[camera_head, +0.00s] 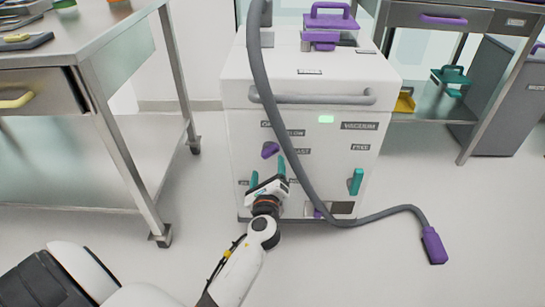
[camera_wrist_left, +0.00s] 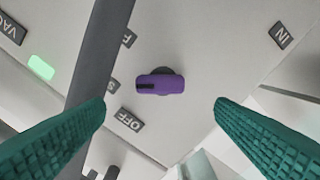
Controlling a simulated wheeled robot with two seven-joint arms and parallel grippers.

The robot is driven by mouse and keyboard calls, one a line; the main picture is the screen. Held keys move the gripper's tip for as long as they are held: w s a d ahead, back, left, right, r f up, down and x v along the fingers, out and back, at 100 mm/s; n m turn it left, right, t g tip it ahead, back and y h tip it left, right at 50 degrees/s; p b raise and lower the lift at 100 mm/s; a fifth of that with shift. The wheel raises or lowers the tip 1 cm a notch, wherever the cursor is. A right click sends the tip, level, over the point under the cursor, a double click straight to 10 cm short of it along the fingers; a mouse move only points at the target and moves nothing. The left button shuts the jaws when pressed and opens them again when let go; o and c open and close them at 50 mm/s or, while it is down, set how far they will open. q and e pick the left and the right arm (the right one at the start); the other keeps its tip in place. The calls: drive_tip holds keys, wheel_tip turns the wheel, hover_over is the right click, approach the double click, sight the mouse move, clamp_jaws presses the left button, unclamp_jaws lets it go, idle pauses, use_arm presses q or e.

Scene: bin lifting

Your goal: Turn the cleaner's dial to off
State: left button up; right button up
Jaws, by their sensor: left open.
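The cleaner (camera_head: 305,75) is a white box-shaped machine with labels on its front. Its dial (camera_head: 270,150) is a small purple knob on the left part of the front, tilted in the head view. In the left wrist view the dial (camera_wrist_left: 170,84) lies level, with a dark mark at its left end. The OFF label (camera_wrist_left: 130,119) sits below and left of it there. My left gripper (camera_head: 268,173) is open with teal fingers, just below the dial in the head view. In the wrist view its fingertips (camera_wrist_left: 160,106) stand wide on either side, not touching the dial.
A grey hose (camera_head: 275,105) hangs across the cleaner's front and runs to a purple nozzle (camera_head: 434,246) on the floor. A green light (camera_head: 326,119) glows. A teal part (camera_head: 356,182) juts out at right. Steel tables stand on both sides.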

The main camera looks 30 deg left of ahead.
sight(269, 153)
use_arm(q)
drive_tip(key=b+x, duration=0.1)
drive_tip(key=x, duration=0.6)
drive_tip(key=shift+w+a, duration=0.1)
drive_tip(key=shift+w, duration=0.05)
drive_tip(key=c, duration=1)
